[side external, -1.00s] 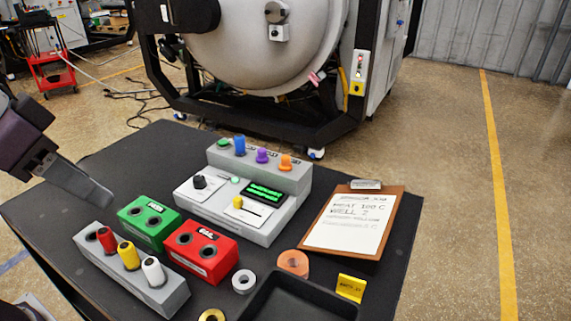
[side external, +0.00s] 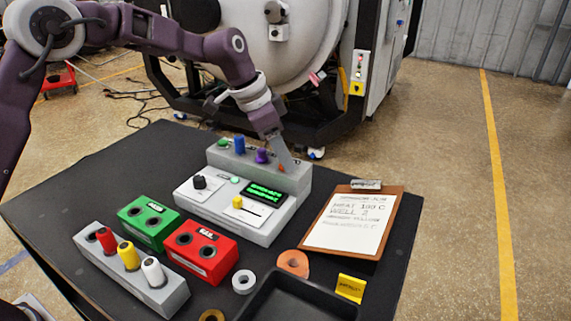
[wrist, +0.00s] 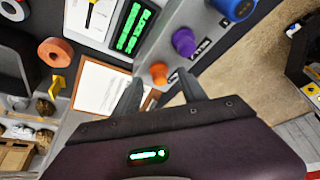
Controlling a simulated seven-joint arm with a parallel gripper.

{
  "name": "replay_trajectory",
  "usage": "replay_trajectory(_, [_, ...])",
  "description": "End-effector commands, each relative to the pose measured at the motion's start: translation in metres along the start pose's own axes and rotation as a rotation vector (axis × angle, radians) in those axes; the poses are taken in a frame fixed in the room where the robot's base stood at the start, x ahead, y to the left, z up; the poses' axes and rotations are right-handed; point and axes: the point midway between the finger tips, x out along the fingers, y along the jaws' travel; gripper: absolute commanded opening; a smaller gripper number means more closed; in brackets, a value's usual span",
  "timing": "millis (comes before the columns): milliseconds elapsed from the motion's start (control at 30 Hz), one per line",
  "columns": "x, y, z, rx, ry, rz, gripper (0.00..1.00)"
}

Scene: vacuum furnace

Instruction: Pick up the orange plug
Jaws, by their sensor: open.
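The orange plug (wrist: 159,71) stands in the raised back row of the grey console (side external: 215,158), at the row's right end. In the wrist view it shows just beyond and between the two fingertips of my gripper (wrist: 160,82). The fingers are apart with nothing held between them. In the side view my gripper (side external: 284,158) points down at the right end of that row and mostly hides the orange plug. I cannot tell whether the fingers touch it.
A purple plug (side external: 262,155) stands close beside it, then a blue plug (side external: 239,145) and a green one (side external: 223,142). A clipboard (side external: 349,224) lies to the right. Red (side external: 200,250) and green (side external: 150,221) blocks stand in front. The furnace (side external: 265,50) is behind the table.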

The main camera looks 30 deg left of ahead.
Motion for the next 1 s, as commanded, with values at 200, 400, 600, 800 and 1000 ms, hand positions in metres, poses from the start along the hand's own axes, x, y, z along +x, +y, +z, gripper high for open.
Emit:
replay_trajectory(200, [0.007,0.000,0.000,0.000,0.000,-0.001,0.50])
replay_trajectory(400, [0.007,0.000,0.000,0.000,0.000,-0.001,0.22])
replay_trajectory(600, [0.007,0.000,0.000,0.000,0.000,-0.001,0.00])
replay_trajectory(800, [0.005,0.000,-0.001,0.000,0.000,-0.001,0.00])
replay_trajectory(1000, [-0.032,-0.001,-0.017,0.002,0.005,-0.006,0.00])
